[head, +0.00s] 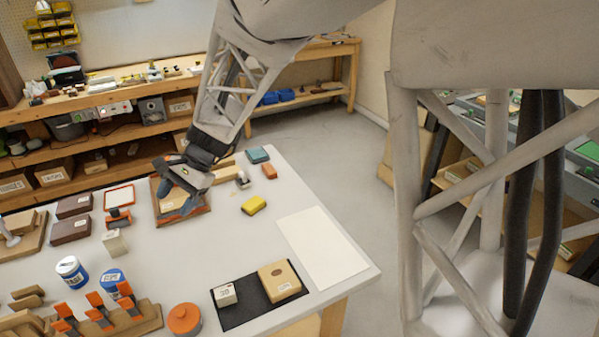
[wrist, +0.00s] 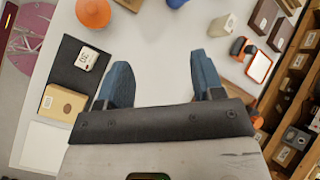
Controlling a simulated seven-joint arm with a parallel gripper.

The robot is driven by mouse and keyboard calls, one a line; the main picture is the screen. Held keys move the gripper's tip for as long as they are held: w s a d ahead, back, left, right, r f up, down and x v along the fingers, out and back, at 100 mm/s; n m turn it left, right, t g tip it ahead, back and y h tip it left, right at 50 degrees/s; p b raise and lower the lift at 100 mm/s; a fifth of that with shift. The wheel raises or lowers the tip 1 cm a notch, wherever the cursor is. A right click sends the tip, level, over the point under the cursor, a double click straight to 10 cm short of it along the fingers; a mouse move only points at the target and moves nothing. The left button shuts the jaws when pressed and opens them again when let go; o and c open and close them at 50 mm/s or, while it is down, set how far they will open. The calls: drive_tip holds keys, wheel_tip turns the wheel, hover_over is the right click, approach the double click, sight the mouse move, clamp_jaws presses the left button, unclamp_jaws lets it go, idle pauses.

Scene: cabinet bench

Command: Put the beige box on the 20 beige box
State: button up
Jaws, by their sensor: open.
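A small beige box (head: 115,242) stands on the bench left of centre, and it also shows in the wrist view (wrist: 220,25). Another small beige box with a dark printed label (head: 225,294), apparently the 20 beige box, sits on a black mat (head: 247,316); in the wrist view it is at the upper left (wrist: 88,58). My gripper (head: 180,203) is open and empty, its blue fingers over the area of a wooden tray farther back on the bench. In the wrist view bare bench shows between the fingers (wrist: 162,75). Neither beige box is between them.
A larger tan box (head: 279,280) shares the mat. A white sheet (head: 322,247), a yellow block (head: 254,204) and an orange round lid (head: 184,319) lie nearby. Blue-and-white jars (head: 72,270) and orange clamps (head: 97,308) crowd the front left. The bench centre is clear.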

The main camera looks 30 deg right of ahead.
drive_tip(key=s+d+r+n+t+h, duration=0.1)
drive_tip(key=s+d+r+n+h, duration=0.1)
drive_tip(key=s+d, duration=0.3)
drive_tip(key=s+d+r+n+t+h, duration=0.1)
drive_tip(key=s+d, duration=0.5)
drive_tip(key=s, duration=0.7)
drive_tip(key=s+d+r+n+t+h, duration=0.1)
drive_tip(key=s+d+r+n+h, duration=0.3)
drive_tip(key=s, duration=0.4)
drive_tip(key=shift+s+d+n+t+h, duration=0.4)
drive_tip(key=shift+d+n+h, duration=0.35)
drive_tip(key=shift+n, duration=0.35)
